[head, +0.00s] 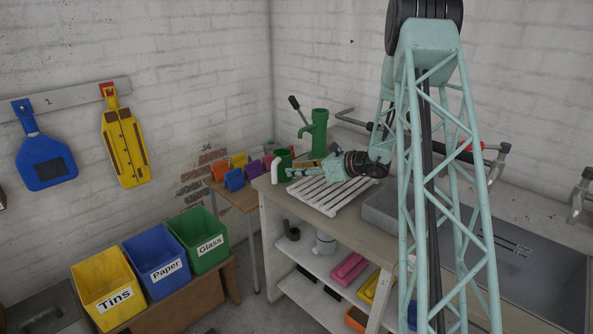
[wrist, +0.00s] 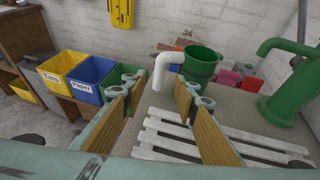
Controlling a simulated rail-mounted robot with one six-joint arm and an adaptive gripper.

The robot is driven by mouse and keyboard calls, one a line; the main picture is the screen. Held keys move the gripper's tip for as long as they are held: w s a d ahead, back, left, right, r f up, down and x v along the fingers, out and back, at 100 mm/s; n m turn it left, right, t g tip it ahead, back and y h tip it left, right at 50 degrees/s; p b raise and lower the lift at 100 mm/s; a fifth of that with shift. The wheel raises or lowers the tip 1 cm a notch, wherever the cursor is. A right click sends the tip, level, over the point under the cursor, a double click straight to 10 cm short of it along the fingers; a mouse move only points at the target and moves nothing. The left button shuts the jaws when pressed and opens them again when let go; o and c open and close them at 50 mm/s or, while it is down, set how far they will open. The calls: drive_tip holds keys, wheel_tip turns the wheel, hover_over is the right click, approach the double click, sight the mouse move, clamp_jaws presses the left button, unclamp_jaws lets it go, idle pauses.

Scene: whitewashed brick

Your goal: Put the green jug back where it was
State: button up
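The green jug (head: 284,160) stands at the far left end of the counter, with a white bent handle (head: 274,172) on its near-left side. In the wrist view the jug (wrist: 203,62) is upright just beyond my fingertips, and its white handle (wrist: 163,68) shows in the gap between them. My gripper (head: 291,173) is open, its two wood-coloured finger pads (wrist: 155,92) apart with nothing held. I cannot tell whether the handle is inside the reach of the fingers. The jug's lower part is partly hidden by a finger in the wrist view.
A white slatted rack (head: 322,197) lies beneath my gripper. A green hand pump (head: 317,135) stands behind it, to the right of the jug. Tins (head: 103,287), Paper (head: 158,258) and Glass (head: 200,240) bins stand at left. Coloured items sit on a small table (head: 236,194) beyond the counter.

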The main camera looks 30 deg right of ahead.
drive_tip(key=s+a+r+n+g+y, duration=0.1)
drive_tip(key=s+a+r+n+g, duration=0.1)
drive_tip(key=s+a+r+n, duration=0.5)
drive_tip(key=s+a+r+g+y, duration=0.15)
drive_tip(key=a+r, duration=0.25)
drive_tip(key=a, duration=0.6)
drive_tip(key=s+a+r+n+g, duration=0.2)
drive_tip(key=s+a+r+n, duration=0.3)
drive_tip(key=a, duration=0.4)
drive_tip(key=s+a+r+n+g, duration=0.25)
drive_tip(key=s+a+r, duration=0.35)
drive_tip(key=s, duration=0.4)
drive_tip(key=s+a+r+n+g+h, duration=0.1)
drive_tip(key=s+a+r+n+h, duration=0.2)
drive_tip(key=s, duration=0.7)
drive_tip(key=s+a+n+g+h, duration=0.1)
drive_tip(key=s+a+n, duration=0.3)
drive_tip(key=s, duration=0.6)
drive_tip(key=s+d+n+t+h, duration=0.1)
drive_tip(key=s+d+n+h, duration=0.1)
drive_tip(key=s, duration=0.7)
drive_tip(key=s+d+n+h, duration=0.2)
drive_tip(key=s+d+n, duration=0.3)
drive_tip(key=s+n, duration=0.2)
drive_tip(key=shift+s+r+t, duration=0.3)
drive_tip(key=shift+s+t, duration=0.1)
drive_tip(key=shift+s, duration=0.6)
drive_tip(key=shift+d+h, duration=0.1)
drive_tip(key=shift+h, duration=0.15)
